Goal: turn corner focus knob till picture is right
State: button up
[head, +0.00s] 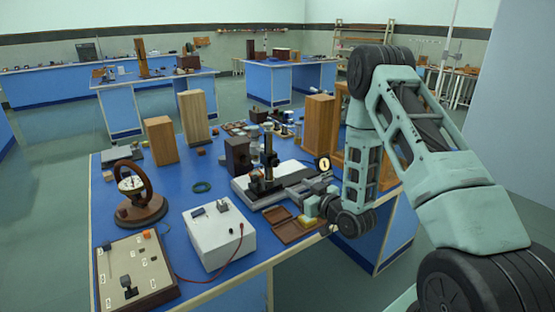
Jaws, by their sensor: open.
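A bench instrument with a black upright column (268,158) stands on a grey-white base (243,188) on the blue bench. A small round white disc with a dark rim and a mark (323,163) shows just right of it. I cannot tell for sure which part is the corner focus knob, and no picture on a screen is readable. My arm comes in from the right and bends down to the bench's right side. My gripper (308,190) is small and dark, low beside the instrument's right end. It looks open, with nothing visibly held; its fingertips are hard to make out.
An open brown case (283,224) and a yellow block (307,223) lie close below my gripper. A white box (220,236) with a red lead, a wheel-like device (139,195) and a switch board (133,270) stand left. A wooden box (318,122) stands behind.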

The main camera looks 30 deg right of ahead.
jog(key=s+d+t, duration=0.1)
jog(key=d, duration=0.1)
jog(key=p, duration=0.6)
send_near(277, 163)
jog(key=shift+h, duration=0.3)
jog(key=w, duration=0.6)
jog(key=w+a, duration=0.1)
jog(key=w, duration=0.2)
jog(key=shift+f, duration=0.1)
jog(key=c, duration=1)
